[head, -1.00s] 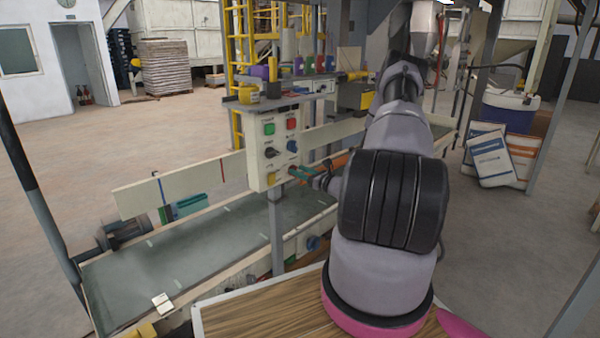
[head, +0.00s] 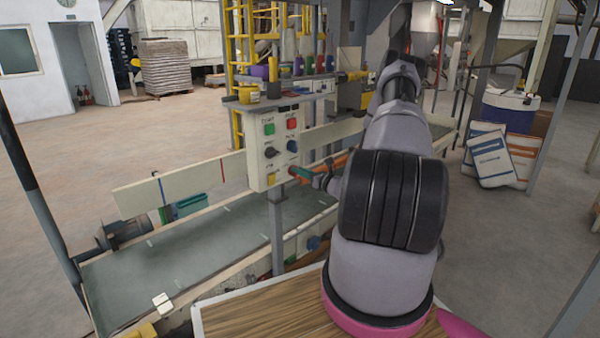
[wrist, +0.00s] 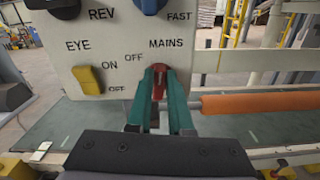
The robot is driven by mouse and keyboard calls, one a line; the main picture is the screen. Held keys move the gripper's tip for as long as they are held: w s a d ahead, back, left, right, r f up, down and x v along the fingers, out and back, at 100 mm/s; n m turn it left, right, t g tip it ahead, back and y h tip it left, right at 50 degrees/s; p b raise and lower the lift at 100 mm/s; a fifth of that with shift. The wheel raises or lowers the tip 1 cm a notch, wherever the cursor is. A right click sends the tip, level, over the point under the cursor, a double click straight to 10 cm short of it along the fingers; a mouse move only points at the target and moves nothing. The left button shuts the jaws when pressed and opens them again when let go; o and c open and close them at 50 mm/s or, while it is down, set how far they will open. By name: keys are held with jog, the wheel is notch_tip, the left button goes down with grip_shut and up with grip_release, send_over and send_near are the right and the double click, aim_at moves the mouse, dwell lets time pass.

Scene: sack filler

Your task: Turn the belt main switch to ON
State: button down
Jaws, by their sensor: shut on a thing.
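The belt main switch is a red knob (wrist: 159,77) beneath the word MAINS on a cream control box (head: 256,160). The word OFF is printed up and left of it; no ON mark for it shows. My gripper (wrist: 160,86) has green fingers, shut on the red knob from either side. The fingers hide part of the knob, so its exact angle is hard to tell. In the head view my gripper (head: 298,172) reaches the lower right corner of the box.
A yellow EYE switch (wrist: 88,79) sits left of the red knob. A blue FAST knob (wrist: 150,5) and a black REV knob (wrist: 56,6) are above. An orange bar (wrist: 255,102) is to the right. The grey belt (head: 190,255) runs below the box.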

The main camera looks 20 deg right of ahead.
jog(key=shift+w+d+f+m, duration=0.1)
jog(key=shift+d+f+m, duration=0.1)
jog(key=shift+m, duration=2.5)
jog(key=shift+d+f+m, duration=0.15)
jog(key=shift+f+m, duration=0.05)
jog(key=shift+m, duration=2.5)
jog(key=shift+w+d+f+m, duration=0.1)
jog(key=shift+d+f+m, duration=0.1)
jog(key=shift+m, duration=2.5)
jog(key=c, duration=0.8)
grip_release()
jog(key=shift+s, duration=0.1)
jog(key=v, duration=1)
jog(key=shift+s+d, duration=0.1)
jog(key=shift+s, duration=0.25)
